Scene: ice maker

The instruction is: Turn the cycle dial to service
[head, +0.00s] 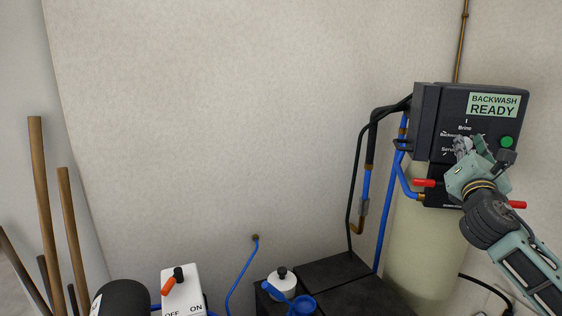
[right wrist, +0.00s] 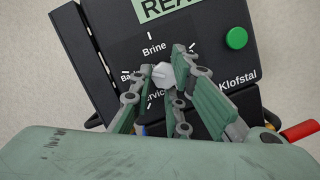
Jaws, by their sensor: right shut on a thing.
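The black control head (head: 426,122) sits on top of a pale tank at the right in the head view. Its display (head: 494,104) reads "BACKWASH READY". The cycle dial is a small light grey knob, seen in the right wrist view (right wrist: 163,75), with the labels Brine, Backwash and Service around it, partly covered. My right gripper (head: 466,146) is at the dial, and in the right wrist view its fingers (right wrist: 160,76) are shut on the knob from both sides. Which label the knob points to is hidden. My left gripper is not in view.
A green button (right wrist: 236,38) sits right of the dial. Red-handled valves (head: 424,183) and blue hoses (head: 388,210) are below and left of the head. A switch box (head: 183,291) and wooden poles (head: 45,200) stand at left.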

